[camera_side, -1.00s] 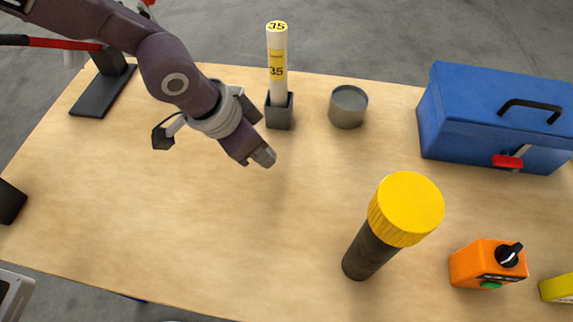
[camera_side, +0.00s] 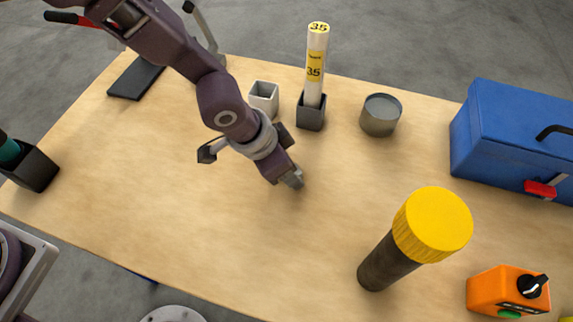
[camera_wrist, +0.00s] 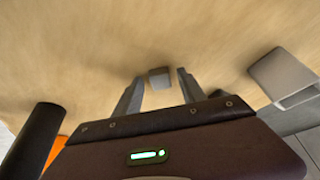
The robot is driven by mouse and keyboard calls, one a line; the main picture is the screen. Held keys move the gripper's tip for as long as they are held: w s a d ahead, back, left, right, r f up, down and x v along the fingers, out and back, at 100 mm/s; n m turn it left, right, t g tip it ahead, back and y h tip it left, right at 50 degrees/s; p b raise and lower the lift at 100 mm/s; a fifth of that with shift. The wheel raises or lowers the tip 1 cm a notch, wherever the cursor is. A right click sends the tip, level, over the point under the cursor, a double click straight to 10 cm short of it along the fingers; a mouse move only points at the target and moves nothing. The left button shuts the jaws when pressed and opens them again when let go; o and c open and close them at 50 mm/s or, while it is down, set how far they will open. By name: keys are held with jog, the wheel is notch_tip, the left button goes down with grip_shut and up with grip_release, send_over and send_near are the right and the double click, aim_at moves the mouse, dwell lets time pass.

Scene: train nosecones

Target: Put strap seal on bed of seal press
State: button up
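A small grey-brown block, probably the strap seal (camera_wrist: 159,77), shows in the wrist view between my fingertips, with a gap on each side. In the side view it is too small or hidden to make out. My gripper (camera_wrist: 159,76) is open around it, close to the tabletop. In the side view my gripper (camera_side: 292,181) points down over the middle of the table.
A pale open box (camera_side: 264,95), a white tube in a dark holder (camera_side: 311,112) and a grey round tin (camera_side: 380,115) stand at the back. A yellow-topped black cylinder (camera_side: 385,265), an orange box (camera_side: 508,292) and a blue toolbox (camera_side: 515,135) are right.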

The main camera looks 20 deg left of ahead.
jog(key=s+a+r+n+t, duration=0.1)
jog(key=a+r, duration=0.4)
jog(key=r, duration=0.4)
jog(key=s+a+r+n, duration=0.1)
jog(key=s+a+r, duration=0.1)
jog(key=a+r, duration=0.5)
jog(key=s+a+r+n+y, duration=0.1)
jog(key=s+a+r+n, duration=0.1)
jog(key=s+a+r, duration=0.2)
jog(key=s+a+r+n+t+y, duration=0.1)
jog(key=s+a+r, duration=0.4)
jog(key=a, duration=0.5)
jog(key=shift+a+r+n+y, duration=0.35)
jog(key=shift+r+n+y, duration=0.15)
jog(key=shift+r+n, duration=0.25)
jog(key=shift+o, duration=0.5)
jog(key=s+a+n, duration=0.2)
jog(key=s+a, duration=0.2)
jog(key=s, duration=0.4)
jog(key=shift+s, duration=0.3)
jog(key=shift+n, duration=0.25)
